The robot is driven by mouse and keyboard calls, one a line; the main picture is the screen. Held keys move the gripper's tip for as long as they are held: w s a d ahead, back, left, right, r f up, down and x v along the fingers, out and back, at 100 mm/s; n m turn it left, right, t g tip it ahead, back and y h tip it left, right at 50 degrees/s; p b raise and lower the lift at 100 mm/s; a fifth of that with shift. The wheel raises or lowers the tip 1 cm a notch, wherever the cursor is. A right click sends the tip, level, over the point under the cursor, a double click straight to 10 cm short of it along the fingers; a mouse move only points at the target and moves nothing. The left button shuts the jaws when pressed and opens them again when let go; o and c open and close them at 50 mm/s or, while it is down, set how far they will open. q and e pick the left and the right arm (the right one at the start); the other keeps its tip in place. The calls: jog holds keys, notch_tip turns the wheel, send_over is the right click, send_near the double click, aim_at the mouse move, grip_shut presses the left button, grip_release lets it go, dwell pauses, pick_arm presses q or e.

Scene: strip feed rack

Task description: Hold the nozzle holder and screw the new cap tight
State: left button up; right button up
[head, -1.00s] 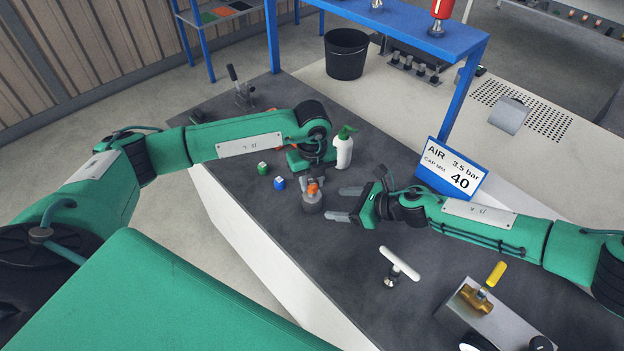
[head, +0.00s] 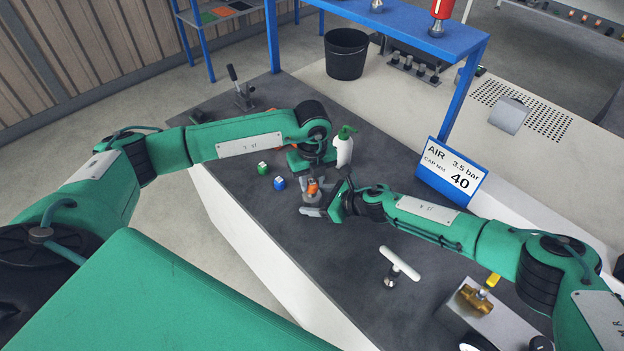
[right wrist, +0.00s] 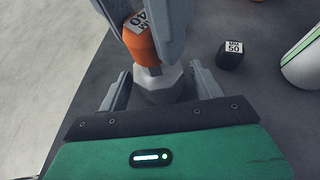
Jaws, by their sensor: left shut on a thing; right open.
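The nozzle holder (head: 310,199), a grey faceted piece, stands upright on the dark bench; it also shows in the right wrist view (right wrist: 160,86). The orange cap (right wrist: 141,45), marked 40, is at its top. My left gripper (head: 311,184) comes from above and is shut on the orange cap; its grey fingers stand either side of the cap in the right wrist view. I cannot tell how far the cap is seated. My right gripper (right wrist: 161,88) is open low down, one finger on each side of the holder, with gaps visible.
A green cap (head: 263,168) and a blue cap (head: 279,183) stand left of the holder. A white bottle with green top (head: 344,150) stands close behind. A sign (head: 452,172) reads AIR 3.5 bar, cap 40. A white T-handle (head: 400,263) is front right.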

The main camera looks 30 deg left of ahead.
jog(key=shift+a, duration=0.15)
jog(key=c, duration=0.6)
jog(key=o, duration=0.6)
jog(key=shift+c, duration=0.4)
jog(key=c, duration=0.5)
dwell(0.6)
